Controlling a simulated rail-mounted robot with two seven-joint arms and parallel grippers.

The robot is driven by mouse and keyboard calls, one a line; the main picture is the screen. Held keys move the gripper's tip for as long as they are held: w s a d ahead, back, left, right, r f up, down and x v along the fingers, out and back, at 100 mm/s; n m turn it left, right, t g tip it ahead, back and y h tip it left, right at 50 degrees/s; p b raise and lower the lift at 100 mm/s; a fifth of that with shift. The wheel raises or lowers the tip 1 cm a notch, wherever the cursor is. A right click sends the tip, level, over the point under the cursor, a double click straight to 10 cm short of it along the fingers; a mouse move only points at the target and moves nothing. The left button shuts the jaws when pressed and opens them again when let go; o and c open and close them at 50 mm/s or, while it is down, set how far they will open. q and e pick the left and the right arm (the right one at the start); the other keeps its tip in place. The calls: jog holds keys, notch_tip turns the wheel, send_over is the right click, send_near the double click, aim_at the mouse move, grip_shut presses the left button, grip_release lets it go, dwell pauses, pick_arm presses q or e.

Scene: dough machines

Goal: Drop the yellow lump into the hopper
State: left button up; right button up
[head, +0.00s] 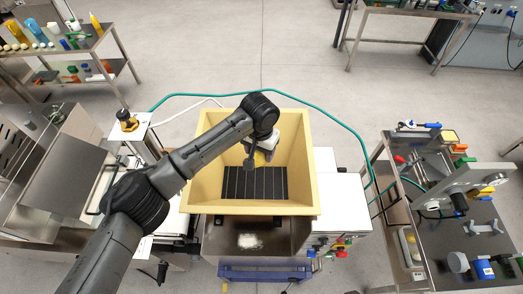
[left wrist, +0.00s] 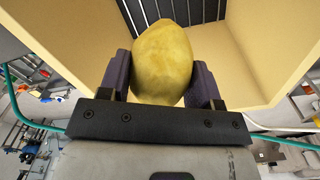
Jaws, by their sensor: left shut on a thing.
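The yellow lump (left wrist: 161,62) is a rounded, slightly lumpy piece held between the two dark fingers of my left gripper (left wrist: 160,78) in the left wrist view. In the head view my left gripper (head: 257,158) hangs over the opening of the hopper, and only a bit of the lump (head: 261,158) shows beside the fingers. The hopper (head: 305,190) is a large square cream-yellow box with sloping walls and a dark slatted grid (head: 255,184) at its bottom. My right gripper is not in view.
A white machine housing (head: 343,205) stands right of the hopper. A green hose (head: 330,116) curves behind it. A cluttered workbench (head: 480,220) is at the right and a shelf table (head: 60,45) at the back left. A metal tray with white powder (head: 250,240) lies in front.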

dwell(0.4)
pick_arm(q)
jog(key=o, duration=1.1)
jog(key=shift+o, duration=0.2)
jog(key=shift+r, duration=0.1)
jog(key=shift+r+p, duration=1.9)
jog(key=shift+p, duration=0.6)
